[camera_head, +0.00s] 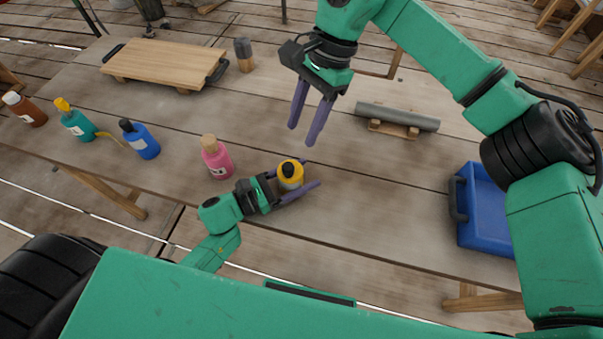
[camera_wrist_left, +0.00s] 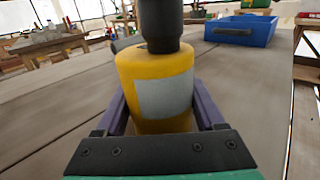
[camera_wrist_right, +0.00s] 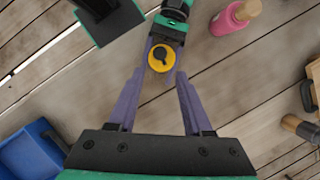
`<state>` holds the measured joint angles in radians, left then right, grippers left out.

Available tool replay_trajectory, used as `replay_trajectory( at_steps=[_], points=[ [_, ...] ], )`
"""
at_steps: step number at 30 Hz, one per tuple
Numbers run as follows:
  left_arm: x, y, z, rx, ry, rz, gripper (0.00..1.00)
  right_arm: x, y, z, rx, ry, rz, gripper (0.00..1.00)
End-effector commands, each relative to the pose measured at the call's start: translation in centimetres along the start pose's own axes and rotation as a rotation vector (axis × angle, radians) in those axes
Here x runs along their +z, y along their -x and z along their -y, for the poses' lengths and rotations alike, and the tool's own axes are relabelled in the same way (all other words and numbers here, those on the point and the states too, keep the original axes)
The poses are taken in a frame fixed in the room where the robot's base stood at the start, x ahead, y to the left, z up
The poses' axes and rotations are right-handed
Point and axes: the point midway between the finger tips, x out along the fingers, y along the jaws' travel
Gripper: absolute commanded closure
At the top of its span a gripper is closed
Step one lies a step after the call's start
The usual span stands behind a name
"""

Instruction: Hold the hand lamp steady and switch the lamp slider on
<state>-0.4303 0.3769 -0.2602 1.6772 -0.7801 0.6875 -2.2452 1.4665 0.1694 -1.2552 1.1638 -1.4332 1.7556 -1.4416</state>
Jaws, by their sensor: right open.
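A yellow cylinder with a black top (camera_head: 290,172) stands upright near the table's front edge; it seems to be the hand lamp. In the left wrist view it has a grey panel (camera_wrist_left: 163,98) facing my left gripper. My left gripper (camera_head: 311,173) has one finger along each side of it and appears shut on it. My right gripper (camera_head: 309,122) is open and empty above the table, farther back. In the right wrist view the cylinder (camera_wrist_right: 161,58) shows beyond the fingertips, with a dark knob on top. I cannot make out a slider.
A pink bottle (camera_head: 216,158) stands left of the cylinder, with blue (camera_head: 142,141), teal (camera_head: 77,126) and brown (camera_head: 27,111) bottles farther left. A wooden board (camera_head: 163,63) lies behind. A grey rod (camera_head: 398,114) rests on a cradle. A blue bin (camera_head: 487,213) is at right.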

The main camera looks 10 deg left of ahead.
Motion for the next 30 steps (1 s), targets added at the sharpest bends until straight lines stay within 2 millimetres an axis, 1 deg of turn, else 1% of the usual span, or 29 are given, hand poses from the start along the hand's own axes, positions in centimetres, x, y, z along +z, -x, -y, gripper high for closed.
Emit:
replay_trajectory(
  at_steps=[1,2,3,4,5,8,9,12,16,20,23,27,30],
  points=[
    [0.0,0.0,0.0,0.000,0.000,0.000,0.93,0.0,0.0,0.0,0.000,-0.001,0.001,0.65],
    [0.0,0.0,0.0,0.000,0.000,0.000,0.93,0.0,-0.1,0.0,0.000,-0.003,0.006,0.77],
    [0.0,0.0,0.0,0.000,0.000,0.000,0.93,0.2,-0.3,-0.1,-0.002,-0.009,0.021,0.92],
    [0.0,0.0,0.0,0.000,0.000,0.000,0.93,0.3,-0.7,-0.1,-0.004,-0.017,0.042,1.00],
    [0.0,0.0,0.0,0.000,0.000,0.000,0.93,0.6,-1.1,-0.2,-0.007,-0.031,0.071,1.00],
    [0.0,0.0,0.0,0.000,0.000,0.000,0.93,1.8,-2.9,-0.7,-0.023,-0.115,0.231,1.00],
    [0.0,0.0,0.0,0.000,0.000,0.000,0.93,2.4,-3.7,-1.0,-0.032,-0.167,0.316,1.00],
    [0.0,0.0,0.0,0.000,0.000,0.000,0.93,3.7,-5.2,-1.8,-0.044,-0.333,0.551,1.00],
    [0.0,0.0,0.0,0.000,0.000,0.000,0.93,4.2,-6.2,-3.2,-0.040,-0.587,0.836,1.00],
    [0.0,0.0,0.0,0.000,0.000,0.000,0.93,3.3,-7.1,-5.1,-0.009,-0.869,1.088,1.00],
    [0.0,0.0,0.0,0.000,0.001,0.000,0.93,2.0,-7.9,-7.0,0.032,-1.100,1.256,1.00],
    [0.0,0.0,0.0,0.000,0.001,-0.001,0.93,0.0,-9.2,-10.4,0.107,-1.428,1.453,1.00],
    [0.0,0.0,0.0,0.000,0.001,-0.001,0.93,-1.3,-10.0,-12.8,0.164,-1.632,1.552,1.00]
  ],
)
